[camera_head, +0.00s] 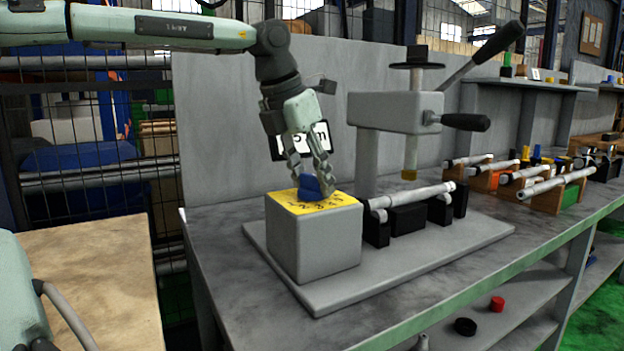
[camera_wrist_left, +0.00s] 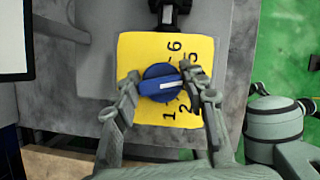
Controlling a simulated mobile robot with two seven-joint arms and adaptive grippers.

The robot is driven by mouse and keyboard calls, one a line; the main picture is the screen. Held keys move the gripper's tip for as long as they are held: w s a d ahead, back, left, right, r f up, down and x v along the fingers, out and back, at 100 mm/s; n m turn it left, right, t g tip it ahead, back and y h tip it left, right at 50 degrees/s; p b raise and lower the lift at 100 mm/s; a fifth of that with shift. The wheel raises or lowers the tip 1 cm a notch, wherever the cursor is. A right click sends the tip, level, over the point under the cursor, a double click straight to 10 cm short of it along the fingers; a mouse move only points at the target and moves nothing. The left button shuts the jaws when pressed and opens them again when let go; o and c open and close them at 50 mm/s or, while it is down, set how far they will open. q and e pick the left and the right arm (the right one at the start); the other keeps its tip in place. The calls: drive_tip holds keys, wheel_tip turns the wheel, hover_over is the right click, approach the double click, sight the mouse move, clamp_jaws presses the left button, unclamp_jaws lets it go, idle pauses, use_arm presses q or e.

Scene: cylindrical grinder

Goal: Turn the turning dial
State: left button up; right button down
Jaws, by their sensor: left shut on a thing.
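The turning dial (camera_head: 310,187) is a blue knob on a yellow numbered plate (camera_head: 338,199) atop a grey box (camera_head: 313,240). In the left wrist view the dial (camera_wrist_left: 160,83) shows a white pointer bar lying nearly level, its right end toward the right finger. Numbers 1, 2, 5 and 6 can be read on the yellow plate (camera_wrist_left: 136,48) there. My left gripper (camera_head: 312,182) comes down from above with its fingers on either side of the dial. It is shut on the dial, also in the left wrist view (camera_wrist_left: 165,92). My right gripper is not in view.
The box stands on a grey base plate (camera_head: 440,262) on the workbench (camera_head: 225,255). Behind and right is the grinder's grey column and head (camera_head: 395,112) with levers (camera_head: 467,122). Shafts on stands (camera_head: 545,185) lie at the right.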

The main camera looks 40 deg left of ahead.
use_arm(q)
drive_tip(key=o, duration=1.1)
drive_tip(key=shift+r, duration=0.1)
drive_tip(key=v, duration=1.2)
